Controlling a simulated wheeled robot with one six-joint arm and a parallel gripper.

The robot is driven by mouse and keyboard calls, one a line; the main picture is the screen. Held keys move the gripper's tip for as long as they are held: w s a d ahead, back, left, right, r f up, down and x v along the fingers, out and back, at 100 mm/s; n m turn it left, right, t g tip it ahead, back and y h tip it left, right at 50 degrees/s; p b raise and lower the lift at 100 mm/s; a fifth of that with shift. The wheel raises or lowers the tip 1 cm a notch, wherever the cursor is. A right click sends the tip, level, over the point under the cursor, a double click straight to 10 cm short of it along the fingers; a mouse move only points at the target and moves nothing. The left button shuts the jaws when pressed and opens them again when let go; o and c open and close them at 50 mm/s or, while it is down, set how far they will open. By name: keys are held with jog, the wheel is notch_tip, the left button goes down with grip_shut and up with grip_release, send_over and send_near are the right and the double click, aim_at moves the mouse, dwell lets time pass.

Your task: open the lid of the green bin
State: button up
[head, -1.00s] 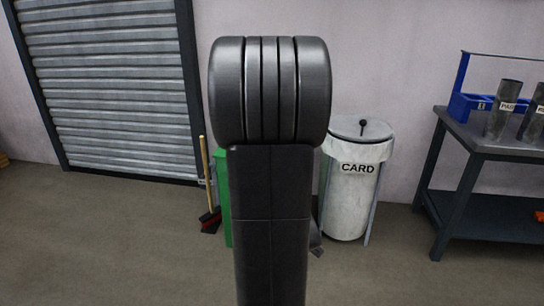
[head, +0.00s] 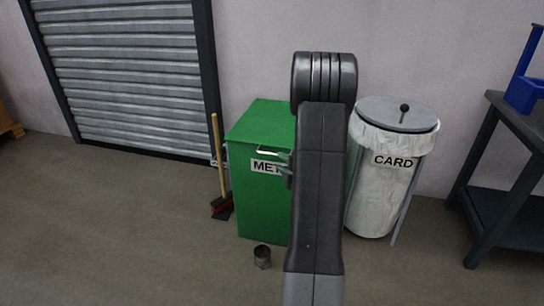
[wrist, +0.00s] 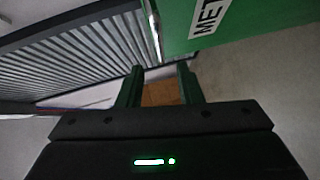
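The green bin (head: 262,210) stands on the floor in front of the wall, with a "MET..." label whose end is hidden behind my arm. Its flat green lid (head: 258,120) is shut. A pale handle bar (head: 266,150) runs along the front edge by the label. The bin's front (wrist: 262,22) fills the upper right of the wrist view, with the bar at its left edge. My gripper (wrist: 158,75) is open, its two fingers apart with nothing held. It is close to the bin's front, below the bar in the wrist view, and does not visibly touch it.
A white "CARD" bin (head: 385,190) with a grey lid stands to the right. A broom (head: 217,165) leans at the left. A small dark cylinder (head: 262,257) is on the floor in front. A dark table (head: 520,130) is at the far right. Floor at left is clear.

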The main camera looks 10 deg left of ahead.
aim_at(270, 154)
jog(key=b+x, duration=0.1)
jog(key=x, duration=0.7)
jog(key=shift+w+a+b, duration=0.1)
jog(key=shift+w+b, duration=0.05)
jog(key=shift+b, duration=0.15)
grip_shut()
